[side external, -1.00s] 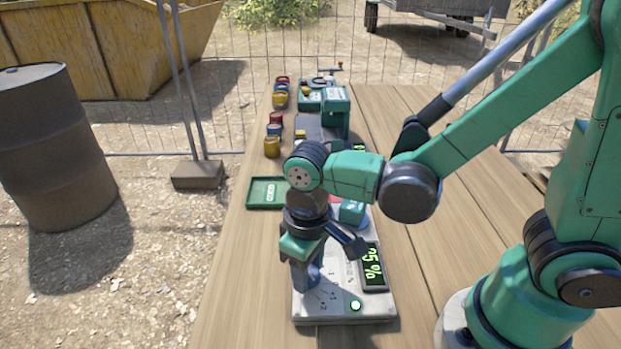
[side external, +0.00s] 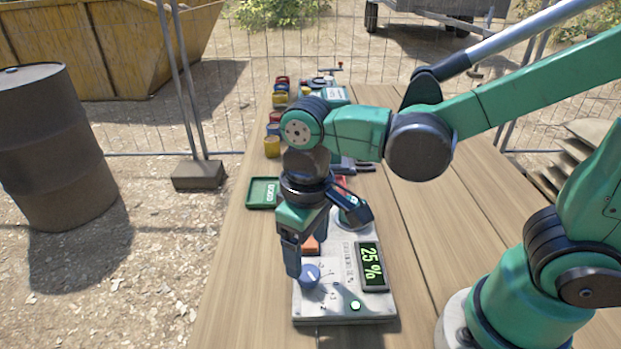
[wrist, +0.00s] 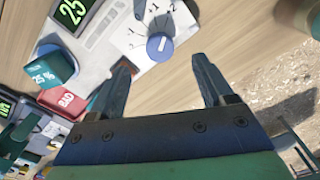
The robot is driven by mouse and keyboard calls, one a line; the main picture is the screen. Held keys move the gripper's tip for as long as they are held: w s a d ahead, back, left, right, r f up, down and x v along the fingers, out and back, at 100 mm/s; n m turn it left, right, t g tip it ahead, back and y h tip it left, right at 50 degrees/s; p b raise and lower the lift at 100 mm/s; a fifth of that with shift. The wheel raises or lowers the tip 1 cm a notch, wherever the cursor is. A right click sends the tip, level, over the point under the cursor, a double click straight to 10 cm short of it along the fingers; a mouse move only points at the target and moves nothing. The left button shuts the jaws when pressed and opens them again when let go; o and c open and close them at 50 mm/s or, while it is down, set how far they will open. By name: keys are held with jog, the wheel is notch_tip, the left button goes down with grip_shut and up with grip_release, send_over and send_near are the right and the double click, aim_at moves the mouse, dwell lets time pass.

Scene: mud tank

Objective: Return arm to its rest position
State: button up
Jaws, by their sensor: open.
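My gripper (side external: 292,262) hangs above the left edge of a white control panel on the wooden table. In the wrist view its two fingers (wrist: 168,80) are apart with nothing between them. A blue dial (side external: 307,274) with a pale pointer line sits on the panel, just beyond the fingertips, and it also shows in the wrist view (wrist: 159,46). The fingers appear clear of the dial. The panel's display (side external: 371,266) reads 25 %. A small green light (side external: 355,305) is lit at the panel's front.
A green tray (side external: 262,193) lies left of my arm. Red, blue and yellow pots (side external: 273,147) line the table's far left. A teal block marked 25 % (wrist: 54,65) and a red block marked BAD (wrist: 66,101) lie near the panel. The table's right side is largely clear.

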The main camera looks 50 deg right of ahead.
jog(key=shift+r, duration=0.45)
jog(key=shift+d, duration=0.1)
jog(key=w+d+r+m+t, duration=0.2)
jog(key=d+r+t, duration=0.1)
jog(key=d+t, duration=0.4)
jog(key=d, duration=0.3)
jog(key=shift+r+m, duration=0.35)
jog(key=shift+m, duration=0.05)
